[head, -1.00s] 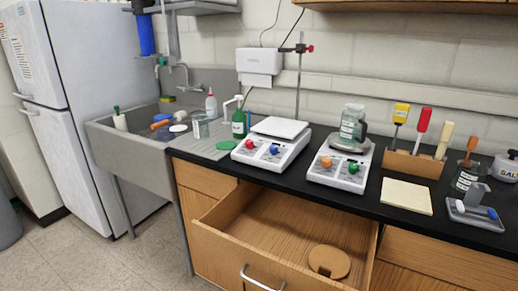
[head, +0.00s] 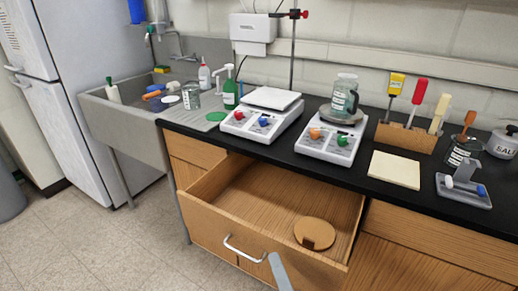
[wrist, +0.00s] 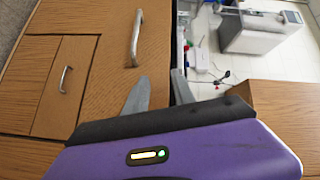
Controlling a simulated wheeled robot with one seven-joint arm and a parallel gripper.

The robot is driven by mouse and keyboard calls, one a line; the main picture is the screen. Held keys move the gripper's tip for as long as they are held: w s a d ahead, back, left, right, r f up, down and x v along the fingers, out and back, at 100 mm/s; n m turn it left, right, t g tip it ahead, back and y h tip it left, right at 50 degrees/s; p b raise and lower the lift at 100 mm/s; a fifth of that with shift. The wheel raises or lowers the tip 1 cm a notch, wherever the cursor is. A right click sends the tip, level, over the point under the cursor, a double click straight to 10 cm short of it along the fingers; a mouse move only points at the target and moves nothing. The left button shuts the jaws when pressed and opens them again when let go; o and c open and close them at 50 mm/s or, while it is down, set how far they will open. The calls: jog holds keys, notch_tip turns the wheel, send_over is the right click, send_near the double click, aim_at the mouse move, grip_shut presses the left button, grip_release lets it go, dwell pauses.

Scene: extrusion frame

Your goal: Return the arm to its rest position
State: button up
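My gripper (wrist: 160,88) shows in the wrist view with its two grey fingers apart and nothing between them. In the head view a grey finger of my gripper (head: 280,272) shows at the bottom edge, just right of the drawer handle (head: 244,249). The rest of my arm is out of that view. The wooden drawer (head: 240,205) is pulled open below the counter. A round wooden disc with a notch (head: 315,232) lies inside it. In the wrist view a metal handle (wrist: 135,38) is on a wooden front, up and left of the fingers and apart from them.
The black counter (head: 335,168) holds a balance (head: 262,121), a stirrer with a jar (head: 333,141), a tool block (head: 406,138), a paper pad (head: 394,170) and a grey stand (head: 463,190). A sink (head: 122,128) and fridge (head: 60,100) are left. The floor (head: 110,235) front left is clear.

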jog(key=s+d+n+h, duration=0.1)
jog(key=s+d+n, duration=0.3)
jog(key=s, duration=0.7)
jog(key=s+d+n+g+h, duration=0.1)
jog(key=s+d+n, duration=0.3)
jog(key=s, duration=0.6)
jog(key=s+d+r+n+g+h, duration=0.1)
jog(key=s+d+n+h, duration=0.1)
jog(key=s+d, duration=0.5)
jog(key=s+n, duration=0.1)
jog(key=s, duration=0.3)
jog(key=shift+s+d+n+h+p, duration=0.35)
jog(key=shift+n+h, duration=0.05)
